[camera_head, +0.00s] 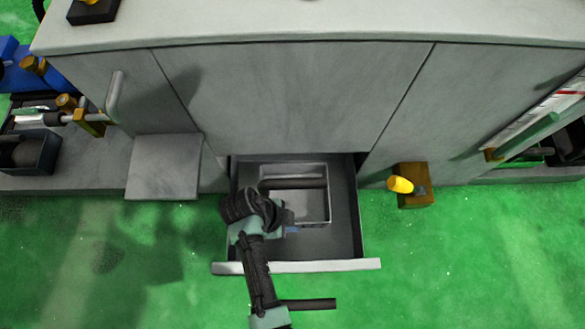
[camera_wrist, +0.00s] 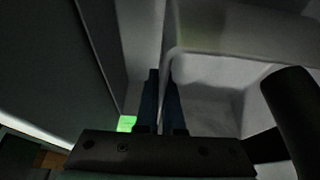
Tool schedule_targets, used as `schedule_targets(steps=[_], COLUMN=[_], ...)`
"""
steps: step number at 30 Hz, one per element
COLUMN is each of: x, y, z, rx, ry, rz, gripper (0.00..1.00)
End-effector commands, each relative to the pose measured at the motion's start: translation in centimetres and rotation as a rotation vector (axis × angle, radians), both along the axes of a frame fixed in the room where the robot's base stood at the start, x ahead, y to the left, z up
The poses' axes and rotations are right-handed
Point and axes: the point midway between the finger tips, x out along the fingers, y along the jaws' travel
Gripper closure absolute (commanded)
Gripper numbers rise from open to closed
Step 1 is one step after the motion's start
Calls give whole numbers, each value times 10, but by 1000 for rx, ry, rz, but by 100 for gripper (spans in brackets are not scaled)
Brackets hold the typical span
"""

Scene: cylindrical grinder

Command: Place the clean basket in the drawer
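The grey basket (camera_head: 315,207) sits within the open drawer (camera_head: 344,240), towards its back. A dark cylindrical bar (camera_head: 300,183) crosses over the basket; a dark cylinder (camera_wrist: 292,105) also shows at the right of the wrist view. My gripper (camera_head: 292,230) reaches down into the drawer at the basket's front left. In the wrist view, my gripper's two dark blue fingers (camera_wrist: 161,75) are close together, one each side of the basket's (camera_wrist: 240,38) thin wall. The basket's near left corner is hidden behind my arm in the head view.
The grey cabinet (camera_head: 290,95) rises behind the drawer. A brown block with a yellow knob (camera_head: 401,185) stands to the right. A grey plate (camera_head: 164,167) juts out at left, beside a dark bin (camera_head: 32,152). Green floor (camera_head: 450,260) is clear in front.

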Motion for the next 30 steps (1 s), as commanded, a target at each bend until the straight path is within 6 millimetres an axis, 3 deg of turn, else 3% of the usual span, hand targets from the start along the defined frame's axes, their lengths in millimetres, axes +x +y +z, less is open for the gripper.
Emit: schedule_targets(steps=[1,6,11,18,29,30], x=[1,1,0,0,0,0], y=[0,0,0,0,0,0], z=[-15,-45,-56,-87,-88,-88], rx=[0,0,0,0,0,1], ry=[-1,-1,-1,-1,-1,1], rz=[0,-1,-1,-1,-1,0], gripper=[100,100,100,100,100,90])
